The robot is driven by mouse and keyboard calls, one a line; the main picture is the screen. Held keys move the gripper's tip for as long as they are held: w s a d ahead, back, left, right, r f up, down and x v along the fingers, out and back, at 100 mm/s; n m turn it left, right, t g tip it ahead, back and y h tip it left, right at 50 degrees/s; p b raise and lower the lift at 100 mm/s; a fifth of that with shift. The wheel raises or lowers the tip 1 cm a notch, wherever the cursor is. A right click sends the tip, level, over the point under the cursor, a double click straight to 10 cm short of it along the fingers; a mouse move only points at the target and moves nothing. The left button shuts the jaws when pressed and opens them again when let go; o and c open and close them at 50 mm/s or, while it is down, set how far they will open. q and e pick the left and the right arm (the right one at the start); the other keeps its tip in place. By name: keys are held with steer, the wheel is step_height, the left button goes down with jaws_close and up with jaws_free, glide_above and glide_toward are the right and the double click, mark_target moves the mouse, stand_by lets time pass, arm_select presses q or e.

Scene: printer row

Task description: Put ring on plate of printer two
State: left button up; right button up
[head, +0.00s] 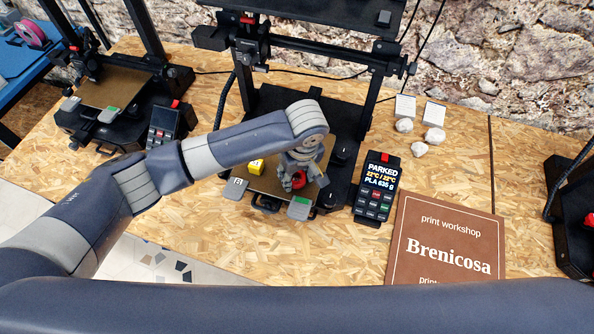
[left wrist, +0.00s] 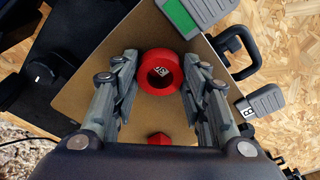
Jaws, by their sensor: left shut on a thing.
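A red ring (left wrist: 160,62) sits between the fingers of my left gripper (left wrist: 158,88) in the left wrist view, with a small dark-and-white mark showing in its hole. My left gripper (head: 298,182) is shut on the ring, over the tan plate (head: 268,187) of the middle printer in the head view. The fingers partly hide the ring (head: 299,179) there. I cannot tell whether the ring touches the plate. A small red piece (left wrist: 159,138) shows nearer the palm in the left wrist view. My right gripper is not in view.
The printer's display (head: 375,180) reads "PARKED". Another printer with a tan plate (head: 112,87) stands left, and part of one (head: 580,220) at right. Several pale stones (head: 433,135) and a brown sign (head: 445,240) lie right.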

mark_target(300, 182)
arm_select(q)
steer(key=shift+f, duration=0.1)
steer(key=o, duration=0.7)
steer(key=shift+o, duration=0.2)
step_height(300, 182, up, 12)
steer(key=s+b, duration=0.1)
steer(key=shift+s+d+b, duration=0.3)
steer(key=shift+d+b, duration=0.1)
